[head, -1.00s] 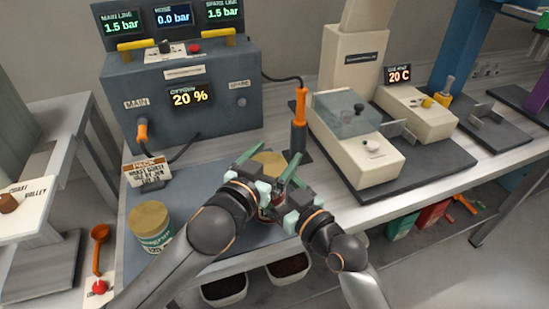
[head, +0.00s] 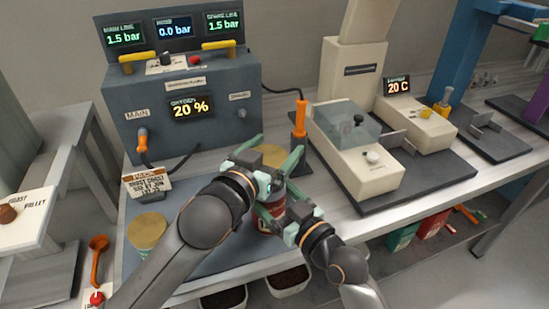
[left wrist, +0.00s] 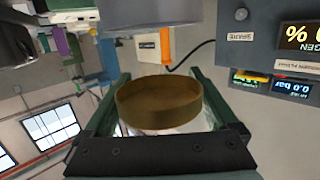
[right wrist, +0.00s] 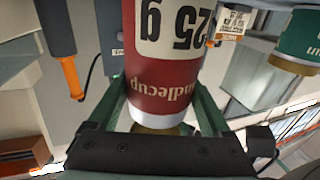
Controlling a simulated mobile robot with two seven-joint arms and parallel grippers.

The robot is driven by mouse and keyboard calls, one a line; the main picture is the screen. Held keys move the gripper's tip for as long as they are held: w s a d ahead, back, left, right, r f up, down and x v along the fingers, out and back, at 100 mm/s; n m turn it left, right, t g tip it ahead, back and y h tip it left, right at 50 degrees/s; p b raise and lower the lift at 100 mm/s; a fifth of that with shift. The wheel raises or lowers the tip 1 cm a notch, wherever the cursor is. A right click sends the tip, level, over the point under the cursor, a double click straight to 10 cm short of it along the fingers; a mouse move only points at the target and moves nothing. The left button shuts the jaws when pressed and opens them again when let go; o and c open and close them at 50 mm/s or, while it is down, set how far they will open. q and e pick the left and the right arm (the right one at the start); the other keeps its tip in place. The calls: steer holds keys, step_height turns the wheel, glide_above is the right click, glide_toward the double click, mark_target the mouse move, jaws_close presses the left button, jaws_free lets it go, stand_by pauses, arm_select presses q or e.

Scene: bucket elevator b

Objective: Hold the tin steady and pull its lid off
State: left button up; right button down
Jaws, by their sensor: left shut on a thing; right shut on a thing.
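The red and white tin (head: 271,217) is upright near the front of the grey mat. My right gripper (head: 280,205) is shut around its side; the right wrist view shows the tin (right wrist: 165,85) upside down between the fingers. The round gold lid (head: 272,154) is between the fingers of my left gripper (head: 266,163), which is shut on it above the right gripper. The left wrist view shows the lid's (left wrist: 158,103) round face and rim between the fingers. The lid looks raised above the tin; fingers hide the gap in the head view.
A second gold-lidded tin (head: 147,232) stands on the mat (head: 205,255) at left, by a small sign (head: 147,184). A grey gauge box (head: 185,105) stands behind. An orange-handled tool (head: 299,122) is close behind the grippers. A beige machine (head: 365,165) stands at right.

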arm_select(q)
steer(key=shift+r, duration=0.15)
arm_select(e)
jaws_free()
